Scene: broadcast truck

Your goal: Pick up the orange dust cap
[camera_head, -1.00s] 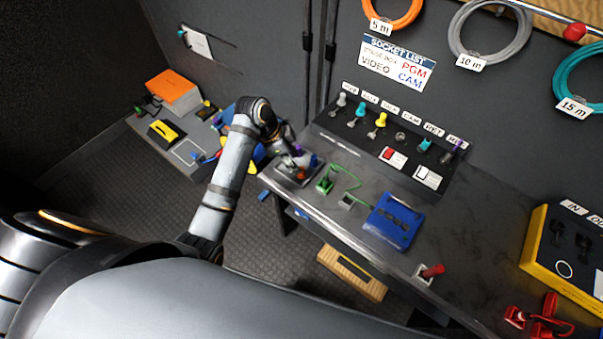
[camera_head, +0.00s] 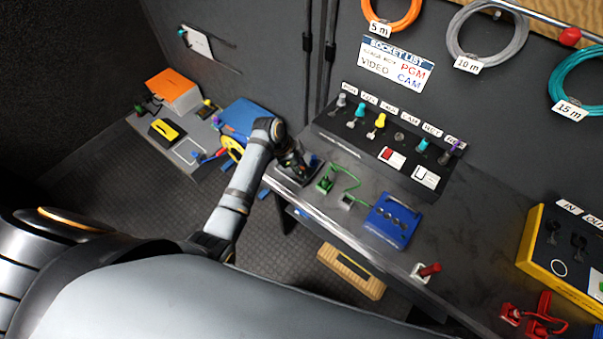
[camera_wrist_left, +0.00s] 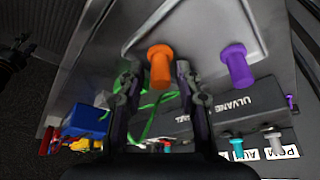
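The orange dust cap (camera_wrist_left: 160,64) stands on a light grey tray (camera_wrist_left: 200,22) in the left wrist view. My left gripper (camera_wrist_left: 158,76) is open. Its two dark fingers lie to either side of the cap's near end, with a gap visible on both sides. A purple cap (camera_wrist_left: 238,66) stands on the same tray, to the right of the right finger. In the head view my left gripper (camera_head: 292,160) is over the small tray (camera_head: 296,179) at the bench's left end, and it hides the orange cap there. My right gripper is not in view.
A green-cable piece (camera_head: 325,184) and a blue box (camera_head: 393,221) lie right of the tray on the bench. A socket panel (camera_head: 350,127) with several coloured plugs stands behind. A low side table (camera_head: 184,155) holds an orange box (camera_head: 174,90) and tools.

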